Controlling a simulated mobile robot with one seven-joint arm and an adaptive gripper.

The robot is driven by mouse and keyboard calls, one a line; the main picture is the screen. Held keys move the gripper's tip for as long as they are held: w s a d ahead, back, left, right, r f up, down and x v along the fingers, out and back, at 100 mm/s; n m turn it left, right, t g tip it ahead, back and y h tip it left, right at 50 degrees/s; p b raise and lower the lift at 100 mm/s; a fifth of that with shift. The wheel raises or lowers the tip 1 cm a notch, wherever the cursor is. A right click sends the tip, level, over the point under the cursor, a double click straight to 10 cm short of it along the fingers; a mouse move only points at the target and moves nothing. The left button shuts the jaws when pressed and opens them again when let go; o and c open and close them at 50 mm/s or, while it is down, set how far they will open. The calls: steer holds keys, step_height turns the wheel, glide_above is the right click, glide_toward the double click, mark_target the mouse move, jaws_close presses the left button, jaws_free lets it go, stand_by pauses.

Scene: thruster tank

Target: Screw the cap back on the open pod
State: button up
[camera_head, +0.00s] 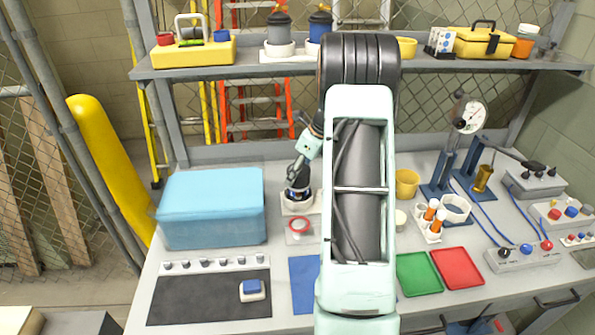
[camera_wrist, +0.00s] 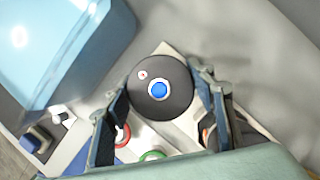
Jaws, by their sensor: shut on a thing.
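My gripper (camera_head: 299,178) is above the bench, right of the blue box, and points down. In the wrist view its two fingers (camera_wrist: 163,112) stand on either side of a round black cap (camera_wrist: 178,103) with a blue centre, and it is shut on this cap. In the head view a dark shape with a little blue shows below the fingers, at a white holder (camera_head: 297,208). The open pod cannot be made out; the cap and gripper cover that spot. I cannot tell whether the cap touches a pod.
A blue box (camera_head: 211,207) stands close on the left. A red-ringed piece (camera_head: 299,227) lies just in front of the holder. Two pods, grey (camera_head: 279,29) and blue (camera_head: 319,27), stand on the shelf. Orange-capped tubes (camera_head: 434,221) stand right of my arm, which hides the bench middle.

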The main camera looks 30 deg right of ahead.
steer(key=o, duration=1.2)
steer(key=shift+o, duration=0.2)
steer(key=v, duration=1.2)
